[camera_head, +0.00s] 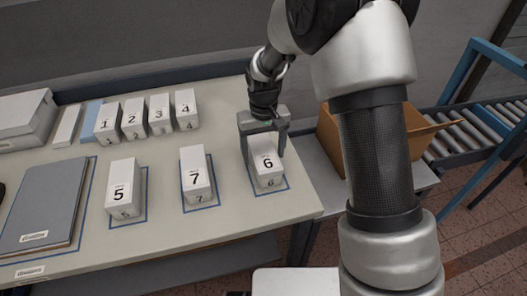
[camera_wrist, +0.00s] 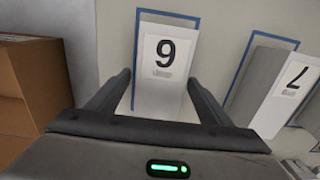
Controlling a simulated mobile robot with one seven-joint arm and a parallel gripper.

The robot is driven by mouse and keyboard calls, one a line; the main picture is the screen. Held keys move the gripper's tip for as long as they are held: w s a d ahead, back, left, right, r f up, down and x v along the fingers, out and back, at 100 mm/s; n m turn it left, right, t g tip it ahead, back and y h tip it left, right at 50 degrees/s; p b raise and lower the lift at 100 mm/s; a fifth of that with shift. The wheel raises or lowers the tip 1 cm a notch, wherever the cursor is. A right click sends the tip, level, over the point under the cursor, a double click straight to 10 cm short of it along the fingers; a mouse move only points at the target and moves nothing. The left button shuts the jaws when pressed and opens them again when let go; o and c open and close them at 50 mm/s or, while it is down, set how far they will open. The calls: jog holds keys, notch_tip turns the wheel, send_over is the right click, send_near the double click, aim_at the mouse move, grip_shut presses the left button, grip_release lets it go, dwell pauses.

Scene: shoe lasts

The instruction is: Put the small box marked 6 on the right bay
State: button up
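The small white box marked 6 (camera_head: 267,170) stands upright inside the blue outline of the right bay (camera_head: 287,186) on the table. It also shows in the wrist view (camera_wrist: 165,60), with blue outline along its far and left sides. My gripper (camera_head: 264,138) is over this box, with one finger on each side of it. In the wrist view my gripper (camera_wrist: 161,76) looks open, with a narrow gap between the left finger and the box. The right finger is very close to the box; contact there is unclear.
Box 7 (camera_head: 196,177) stands in the middle bay and box 5 (camera_head: 122,188) in the left one. Boxes 1 to 4 (camera_head: 160,113) form a row behind. A grey folder (camera_head: 42,205) lies at left. An open carton (camera_head: 333,138) and roller conveyor (camera_head: 480,125) are right of the table.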

aim_at(264, 152)
jog(key=shift+r, duration=0.1)
notch_tip(264, 152, up, 12)
jog(key=p, duration=0.1)
jog(key=s+d+r+m+t, duration=0.1)
jog(key=s+d+r+t, duration=0.2)
jog(key=s+d+r, duration=0.75)
jog(key=s+d+r+m+t, duration=0.1)
jog(key=s+d, duration=0.1)
jog(key=s, duration=0.4)
jog(key=s+d+r+m+t, duration=0.1)
jog(key=s+d+r, duration=0.1)
jog(key=s, duration=0.4)
jog(key=shift+s+t, duration=0.25)
jog(key=shift+t, duration=0.05)
